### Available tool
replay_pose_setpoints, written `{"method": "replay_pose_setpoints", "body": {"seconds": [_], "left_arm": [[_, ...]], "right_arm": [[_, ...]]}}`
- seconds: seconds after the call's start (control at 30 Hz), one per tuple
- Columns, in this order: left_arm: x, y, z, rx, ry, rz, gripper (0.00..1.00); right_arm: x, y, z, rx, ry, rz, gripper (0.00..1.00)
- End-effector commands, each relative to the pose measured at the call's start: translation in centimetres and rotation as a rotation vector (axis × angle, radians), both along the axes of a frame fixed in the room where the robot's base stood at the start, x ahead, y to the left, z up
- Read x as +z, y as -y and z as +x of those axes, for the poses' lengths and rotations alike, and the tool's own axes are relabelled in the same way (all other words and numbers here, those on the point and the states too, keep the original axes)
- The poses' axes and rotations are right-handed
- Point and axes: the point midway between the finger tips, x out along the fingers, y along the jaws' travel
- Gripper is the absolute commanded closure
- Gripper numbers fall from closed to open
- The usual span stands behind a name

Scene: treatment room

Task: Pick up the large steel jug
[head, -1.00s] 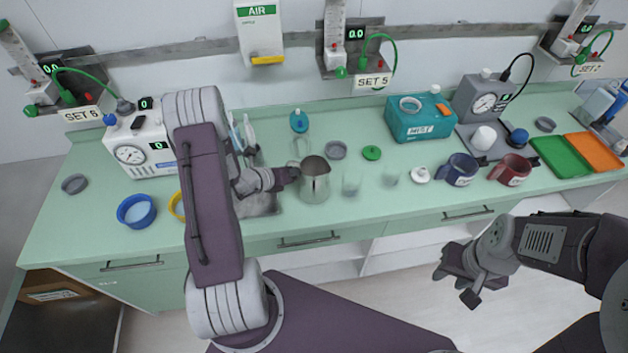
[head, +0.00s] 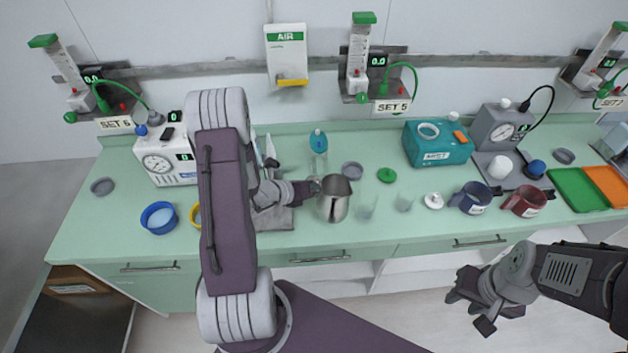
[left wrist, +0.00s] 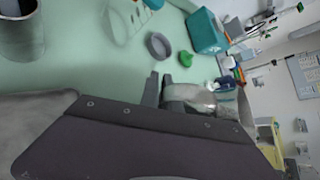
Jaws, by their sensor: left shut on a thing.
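The large steel jug (head: 334,204) is upright at the front middle of the green counter, with its open mouth up. My left gripper (head: 312,187) is at the jug's left side and shut on it; the fingertips are small and partly hidden there. I cannot tell whether the jug's base touches the counter. Part of the jug also shows at the top left of the left wrist view (left wrist: 20,38). My right gripper (head: 468,306) is open and empty, in front of the counter and below its edge.
Two clear beakers (head: 404,202) stand right of the jug, near a white lid (head: 433,201), a blue mug (head: 471,198) and a red mug (head: 524,201). A grey ring (head: 353,170), a green lid (head: 386,175) and a blue-topped bottle (head: 318,142) are behind. A blue bowl (head: 159,218) is far left.

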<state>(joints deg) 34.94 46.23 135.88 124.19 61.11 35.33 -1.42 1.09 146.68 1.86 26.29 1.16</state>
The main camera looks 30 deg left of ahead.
Motion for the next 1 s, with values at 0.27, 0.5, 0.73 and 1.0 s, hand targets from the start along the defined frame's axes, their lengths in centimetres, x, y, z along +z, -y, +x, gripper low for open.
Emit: {"method": "replay_pose_setpoints", "body": {"seconds": [0.27,0.5,0.73,1.0], "left_arm": [[2.9,3.0,-2.8,0.0,0.0,-0.003,1.0],[4.0,3.9,-3.5,-0.003,-0.002,-0.01,1.0],[4.4,4.5,-4.3,0.001,-0.002,-0.002,1.0],[5.0,5.7,-5.3,0.0,0.0,-0.003,1.0]], "right_arm": [[1.2,0.0,0.0,0.0,-0.001,0.0,0.64],[5.9,0.0,0.0,0.0,0.0,0.0,0.64],[8.7,0.0,0.0,0.0,0.0,0.0,0.64],[10.5,0.0,0.0,0.0,0.0,0.0,0.64]]}}
